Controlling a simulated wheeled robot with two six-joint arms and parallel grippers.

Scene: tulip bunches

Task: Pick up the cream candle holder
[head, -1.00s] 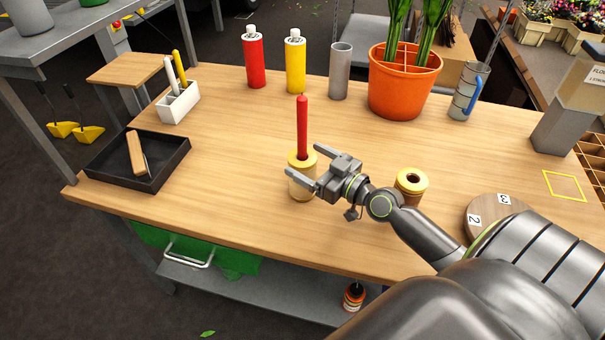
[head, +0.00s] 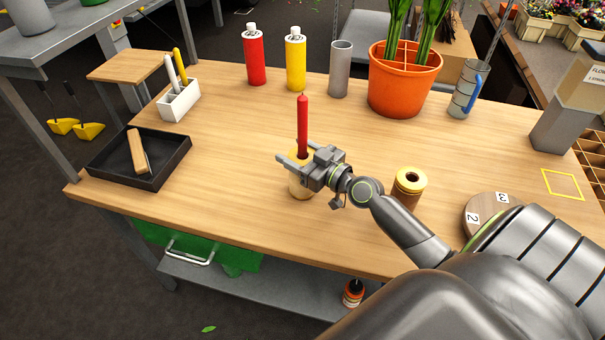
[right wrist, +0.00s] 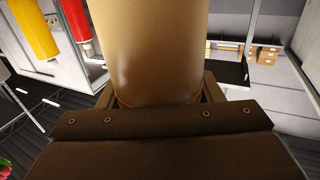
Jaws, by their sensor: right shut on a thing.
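The cream candle holder (head: 300,188) stands upright on the wooden table, with a red candle (head: 302,125) upright in its top. My right gripper (head: 296,158) is shut on the holder near its upper part and hides some of its rim. In the right wrist view the holder (right wrist: 150,45) fills the middle, large and close, between the fingers. I cannot tell whether its base touches the table. My left gripper is not in view.
A black tray (head: 110,174) lies at the left. A red bottle (head: 254,60), a yellow bottle (head: 295,62) and an orange pot (head: 400,92) stand behind. The table's middle left is clear.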

